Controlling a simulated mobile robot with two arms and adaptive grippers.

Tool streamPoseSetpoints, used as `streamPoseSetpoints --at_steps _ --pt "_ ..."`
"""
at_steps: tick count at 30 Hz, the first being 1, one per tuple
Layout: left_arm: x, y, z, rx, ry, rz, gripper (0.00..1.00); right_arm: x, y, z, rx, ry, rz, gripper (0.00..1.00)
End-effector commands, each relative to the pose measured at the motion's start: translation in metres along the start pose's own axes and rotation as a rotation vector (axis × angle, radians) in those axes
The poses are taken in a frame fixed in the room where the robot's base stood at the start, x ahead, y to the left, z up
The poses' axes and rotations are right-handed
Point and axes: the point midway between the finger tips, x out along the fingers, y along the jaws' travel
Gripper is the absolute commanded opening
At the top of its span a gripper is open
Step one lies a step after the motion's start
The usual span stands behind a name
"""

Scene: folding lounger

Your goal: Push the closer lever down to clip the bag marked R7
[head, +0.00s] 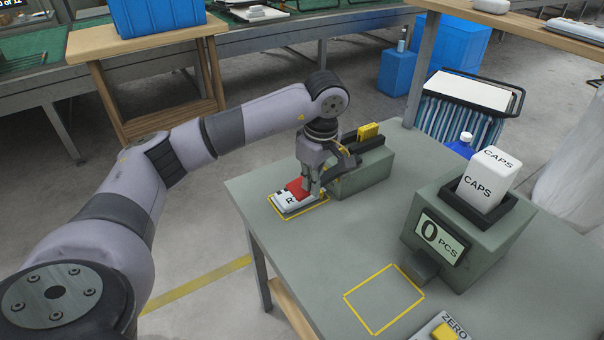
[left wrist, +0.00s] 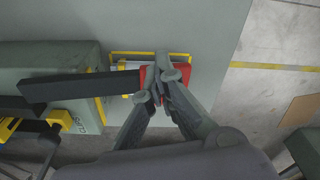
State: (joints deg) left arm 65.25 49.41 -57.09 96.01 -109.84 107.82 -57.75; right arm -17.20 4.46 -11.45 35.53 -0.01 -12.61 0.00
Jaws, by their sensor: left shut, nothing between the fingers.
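The bag (head: 288,202) lies on the table inside a yellow outline, white with a red part; an "R" shows, the rest of its mark is hidden. The grey closer (head: 362,180) stands just right of it. Its dark lever (left wrist: 80,86) reaches across toward the bag in the left wrist view, its end beside my fingertips; I cannot tell whether they touch. My left gripper (head: 312,190) is shut and empty, pointing down over the red part (left wrist: 182,88). It covers much of the bag. My right gripper is out of view.
A grey counter (head: 462,235) with a "0 PCS" display holds a white CAPS box (head: 487,180) on the right of the table. An empty yellow square (head: 384,298) lies in front of it. A yellow piece (head: 368,131) sits on top of the closer.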

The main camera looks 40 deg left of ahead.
Motion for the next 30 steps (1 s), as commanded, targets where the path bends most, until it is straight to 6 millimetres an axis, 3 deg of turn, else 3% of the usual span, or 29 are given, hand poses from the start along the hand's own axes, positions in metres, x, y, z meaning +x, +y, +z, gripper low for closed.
streamPoseSetpoints --at_steps 14,24,30 --pt "-0.013 0.000 0.006 0.000 0.000 0.001 0.00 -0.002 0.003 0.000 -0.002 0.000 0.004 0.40" --pt "-0.084 0.001 0.007 0.000 0.001 0.006 0.00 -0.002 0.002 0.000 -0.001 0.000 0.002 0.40" --pt "-0.111 0.001 0.007 0.000 0.001 0.004 0.00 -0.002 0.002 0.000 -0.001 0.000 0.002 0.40"
